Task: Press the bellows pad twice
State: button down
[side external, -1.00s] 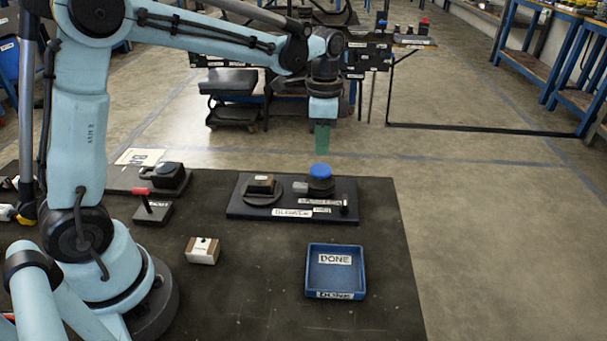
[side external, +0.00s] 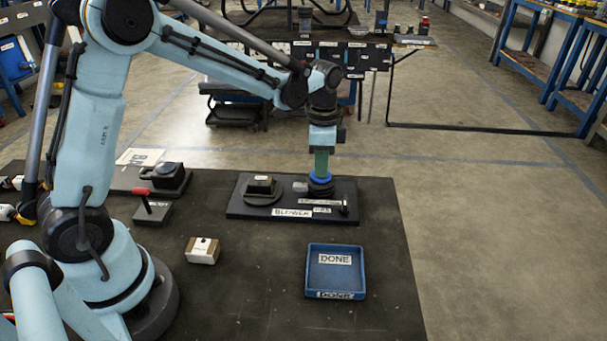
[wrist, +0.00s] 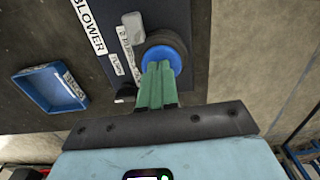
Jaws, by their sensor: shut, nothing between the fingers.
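The bellows pad (side external: 321,182) is a round blue top on a black ribbed body, on the right part of the dark plate labelled BLOWER (side external: 290,213). My gripper (side external: 321,172) points straight down with its green fingers shut and empty, and their tips are at the blue pad top. In the wrist view the green fingers (wrist: 158,70) reach onto the blue disc of the pad (wrist: 172,58) and cover part of it. The exact contact at the fingertips is hidden.
A blue tray labelled DONE (side external: 335,270) lies in front of the plate. A small white-and-brown block (side external: 202,250) sits left of it. A red-handled device (side external: 152,207) stands at the left. The table's front middle is clear.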

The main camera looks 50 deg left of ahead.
jog(key=shift+f, duration=0.25)
notch_tip(320, 180, up, 14)
jog(key=shift+r, duration=0.2)
dwell(0.5)
dwell(0.9)
jog(key=shift+r, duration=0.85)
notch_tip(320, 180, down, 14)
dwell(0.5)
